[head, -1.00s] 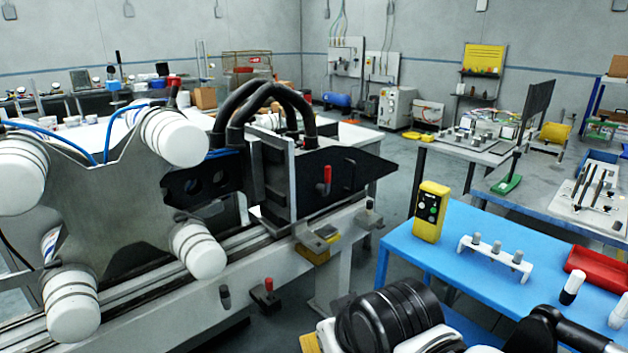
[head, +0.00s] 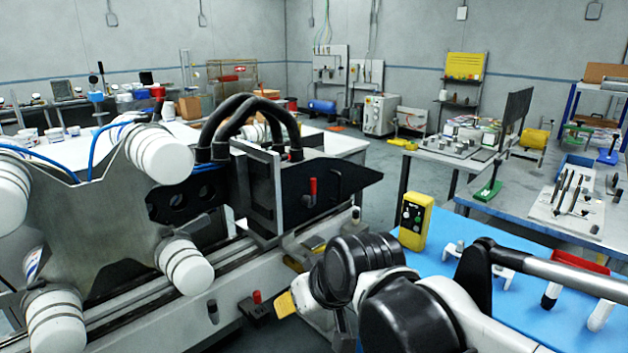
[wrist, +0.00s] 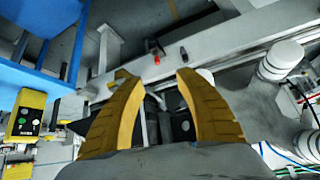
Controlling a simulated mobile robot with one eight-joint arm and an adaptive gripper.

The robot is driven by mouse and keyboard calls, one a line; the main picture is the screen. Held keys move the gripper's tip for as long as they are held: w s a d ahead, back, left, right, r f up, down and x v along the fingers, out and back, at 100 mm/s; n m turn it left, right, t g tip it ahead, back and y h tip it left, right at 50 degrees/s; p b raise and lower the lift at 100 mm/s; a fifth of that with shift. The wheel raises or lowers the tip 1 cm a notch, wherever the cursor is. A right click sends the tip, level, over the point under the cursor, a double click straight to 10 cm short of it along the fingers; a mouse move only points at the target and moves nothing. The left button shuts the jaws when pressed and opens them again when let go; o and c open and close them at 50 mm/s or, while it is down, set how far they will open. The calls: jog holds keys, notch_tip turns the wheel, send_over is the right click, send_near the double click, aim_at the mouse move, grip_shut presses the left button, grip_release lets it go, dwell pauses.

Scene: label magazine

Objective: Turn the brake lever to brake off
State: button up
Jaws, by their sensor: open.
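Two red-tipped parts could be the brake lever, and I cannot tell which is. One is a small red-handled lever (head: 257,297) on a dark block at the front of the rail, which also shows in the wrist view (wrist: 157,58). The other is an upright red handle (head: 311,190) on the black plate. My gripper (wrist: 157,76) is open and empty, with its yellow fingers spread. In the wrist view the small red lever lies beyond the gap between the fingertips, apart from them. In the head view one yellow finger shows right of that lever.
A dark knob (head: 213,311) stands left of the small red lever. The machine rail (head: 150,318) and a plate with white rollers (head: 110,200) fill the left. A blue table (head: 450,280) with a yellow control box (head: 416,221) stands at right.

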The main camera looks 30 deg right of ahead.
jog(key=w+d+r+t+y+p, duration=0.1)
jog(key=w+d+r+p, duration=0.1)
jog(key=w+r, duration=0.35)
jog(key=w+d+r+p, duration=0.1)
jog(key=w+d+r, duration=0.1)
jog(key=w, duration=0.7)
jog(key=n+t+p, duration=0.1)
jog(key=t+p, duration=0.4)
jog(key=p, duration=0.2)
send_near(314, 179)
jog(key=b+x, duration=0.2)
jog(key=x, duration=0.8)
jog(key=shift+w+f, duration=0.1)
jog(key=shift+w, duration=0.15)
jog(key=shift+c, duration=0.5)
grip_shut()
